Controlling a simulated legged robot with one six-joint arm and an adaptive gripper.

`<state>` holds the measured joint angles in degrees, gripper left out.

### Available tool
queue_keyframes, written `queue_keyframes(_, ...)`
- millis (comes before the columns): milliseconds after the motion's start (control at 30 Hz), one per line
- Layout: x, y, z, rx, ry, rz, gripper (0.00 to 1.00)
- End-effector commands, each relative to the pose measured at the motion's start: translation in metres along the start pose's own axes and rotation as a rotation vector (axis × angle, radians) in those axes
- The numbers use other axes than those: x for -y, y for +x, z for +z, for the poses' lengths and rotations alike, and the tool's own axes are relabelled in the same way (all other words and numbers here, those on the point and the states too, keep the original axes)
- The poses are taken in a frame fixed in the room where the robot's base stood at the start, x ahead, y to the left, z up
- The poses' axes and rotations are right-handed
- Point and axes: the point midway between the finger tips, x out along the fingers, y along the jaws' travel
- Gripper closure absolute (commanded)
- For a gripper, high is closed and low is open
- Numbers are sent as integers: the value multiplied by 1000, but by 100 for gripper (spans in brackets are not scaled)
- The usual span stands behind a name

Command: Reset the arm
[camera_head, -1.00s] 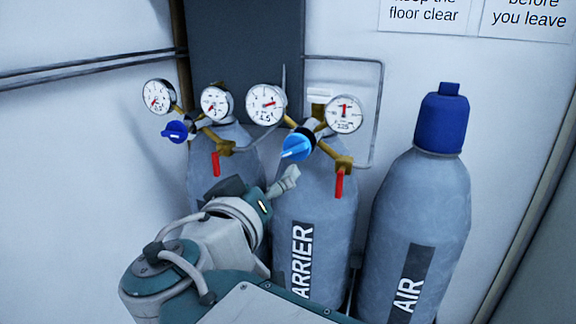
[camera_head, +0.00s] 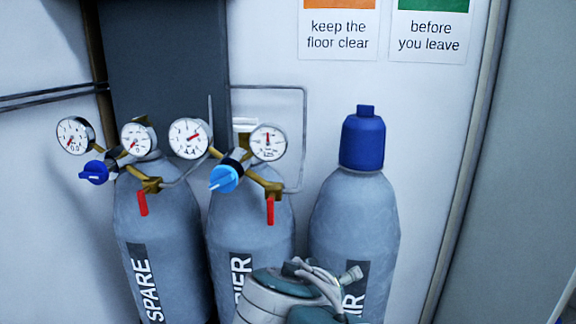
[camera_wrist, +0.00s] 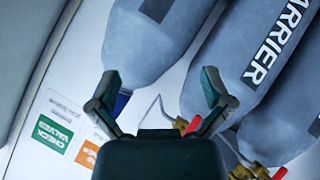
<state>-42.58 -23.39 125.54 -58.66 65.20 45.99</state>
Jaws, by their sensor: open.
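My gripper (camera_wrist: 158,92) is open and empty in the wrist view, its two fingers spread wide. In the head view my arm is folded low at the bottom middle, in front of the lower carrier and air cylinders. The grey carrier cylinder (camera_head: 250,225) stands in the middle and also shows in the wrist view (camera_wrist: 240,70). The grey air cylinder (camera_head: 352,220) with its blue cap (camera_head: 362,140) stands to its right. In the wrist view the air cylinder (camera_wrist: 150,45) lies beyond the fingers, with the cap partly hidden by the left finger.
The spare cylinder (camera_head: 155,225) stands at left. Dial gauges, a dark blue knob (camera_head: 95,172), a light blue knob (camera_head: 224,179) and red valve handles (camera_head: 270,209) project from the regulators. Thin pipes run along the wall. Wall signs (camera_head: 337,35) hang above; bare wall is right of the air cylinder.

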Motion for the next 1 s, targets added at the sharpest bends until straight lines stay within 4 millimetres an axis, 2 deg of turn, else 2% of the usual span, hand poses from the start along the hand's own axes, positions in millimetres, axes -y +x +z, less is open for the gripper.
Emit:
queue_keyframes(33, -10, 9, 20, 67, 17, -21, 0)
queue_keyframes(200, -24, 25, 83, 250, 73, -145, 0)
queue_keyframes(400, -26, 27, 140, 361, 200, -305, 0)
queue_keyframes(500, -24, 25, 158, 372, 277, -374, 0)
queue_keyframes(700, -21, 23, 173, 350, 377, -449, 0)
queue_keyframes(1000, -19, 22, 174, 345, 388, -462, 0)
